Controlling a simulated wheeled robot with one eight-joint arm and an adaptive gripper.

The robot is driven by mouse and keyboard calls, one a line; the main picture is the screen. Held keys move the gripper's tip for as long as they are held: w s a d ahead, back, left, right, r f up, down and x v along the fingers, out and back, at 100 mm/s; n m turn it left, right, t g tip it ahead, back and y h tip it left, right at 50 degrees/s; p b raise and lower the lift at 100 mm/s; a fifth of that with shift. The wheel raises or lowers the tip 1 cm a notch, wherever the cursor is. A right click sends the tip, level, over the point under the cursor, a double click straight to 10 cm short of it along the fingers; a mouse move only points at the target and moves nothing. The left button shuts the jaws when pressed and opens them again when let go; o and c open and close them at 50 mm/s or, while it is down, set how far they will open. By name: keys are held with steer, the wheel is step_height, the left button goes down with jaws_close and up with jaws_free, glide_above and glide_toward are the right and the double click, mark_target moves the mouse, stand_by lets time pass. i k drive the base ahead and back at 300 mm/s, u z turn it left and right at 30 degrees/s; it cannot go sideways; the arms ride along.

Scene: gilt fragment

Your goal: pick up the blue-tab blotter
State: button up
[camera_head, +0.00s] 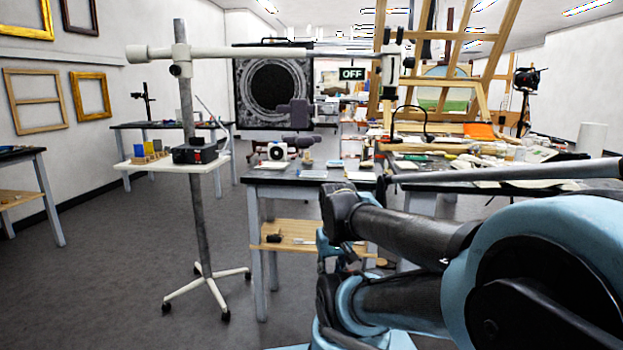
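No blotter with a blue tab can be made out for certain at this size. Small blue and yellow upright pieces (145,148) stand in a wooden holder on the white stand at left. My blue and dark grey arm fills the lower right and hides part of the middle table. My gripper cannot be picked out.
The wheeled white stand (195,163) also holds a black box (194,153); its pole and long boom reach across the view. A cluttered bench (460,170) stands at right. The middle table has a wooden lower shelf (285,232). The grey floor (120,270) at lower left is open.

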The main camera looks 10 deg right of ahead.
mark_target(302, 173)
steer(key=u, duration=0.05)
steer(key=i, duration=1)
steer(key=z, duration=0.05)
